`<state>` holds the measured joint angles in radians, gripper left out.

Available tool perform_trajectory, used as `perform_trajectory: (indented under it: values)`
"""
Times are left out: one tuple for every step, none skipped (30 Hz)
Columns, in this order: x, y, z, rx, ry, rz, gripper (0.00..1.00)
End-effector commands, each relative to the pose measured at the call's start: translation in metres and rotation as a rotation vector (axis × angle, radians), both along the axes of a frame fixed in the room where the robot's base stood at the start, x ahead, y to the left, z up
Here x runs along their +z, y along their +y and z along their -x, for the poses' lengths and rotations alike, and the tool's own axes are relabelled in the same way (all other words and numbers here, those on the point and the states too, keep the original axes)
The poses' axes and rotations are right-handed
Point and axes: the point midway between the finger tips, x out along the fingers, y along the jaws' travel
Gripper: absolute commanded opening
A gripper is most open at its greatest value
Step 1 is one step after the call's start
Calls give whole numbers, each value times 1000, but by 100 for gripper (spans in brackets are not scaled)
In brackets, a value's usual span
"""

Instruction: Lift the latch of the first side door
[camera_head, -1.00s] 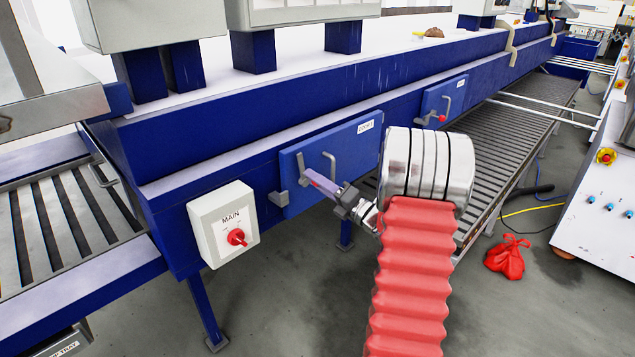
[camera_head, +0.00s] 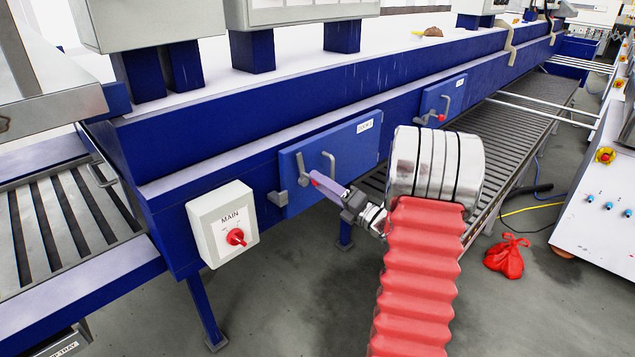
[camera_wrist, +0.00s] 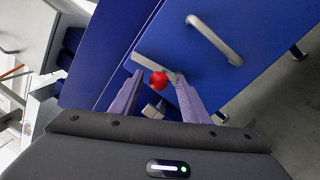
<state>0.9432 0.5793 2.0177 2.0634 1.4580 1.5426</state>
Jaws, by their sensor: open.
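The first side door (camera_head: 352,150) is a blue panel on the machine's side, with a grey pull handle (camera_head: 329,160); the handle also shows in the wrist view (camera_wrist: 213,38). Its latch is a grey bar (camera_head: 302,168) at the door's left edge, with a red knob (camera_wrist: 158,80). My gripper (camera_wrist: 158,75) is open. In the wrist view the knob shows between the fingertips; I cannot tell whether either finger touches it. In the head view my gripper (camera_head: 316,180) is at the latch and mostly hides the knob.
A white MAIN switch box (camera_head: 222,225) with a red knob sticks out left of the door. A second blue door (camera_head: 443,97) with its own latch is farther along. A slatted conveyor (camera_head: 510,125) runs below it. A red bag (camera_head: 506,258) lies on the floor at right.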

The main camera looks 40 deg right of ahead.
Motion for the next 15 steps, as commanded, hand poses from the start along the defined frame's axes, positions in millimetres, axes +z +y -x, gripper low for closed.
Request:
perform_trajectory:
  values:
    - [-1,-2,8,-3,1,-1,42]
    - [-2,-3,13,-3,2,-1,42]
    - [-4,-4,20,-3,2,0,42]
    - [-4,-5,25,-4,0,0,42]
    - [-5,-5,30,-4,0,0,42]
    - [-7,-6,37,-3,2,-1,42]
    - [-7,-7,42,-4,1,-1,42]
    - [-8,-8,47,-4,1,-1,42]
    - [-9,-9,54,-3,1,-1,42]
    - [-10,-9,59,-4,2,-2,42]
    - [-11,-10,64,-4,2,-2,42]
    - [-12,-11,71,-4,1,-1,42]
    - [-12,-12,76,-3,1,-1,42]
    - [-13,-13,80,-4,0,0,42]
    - [-14,-13,87,-4,1,-1,42]
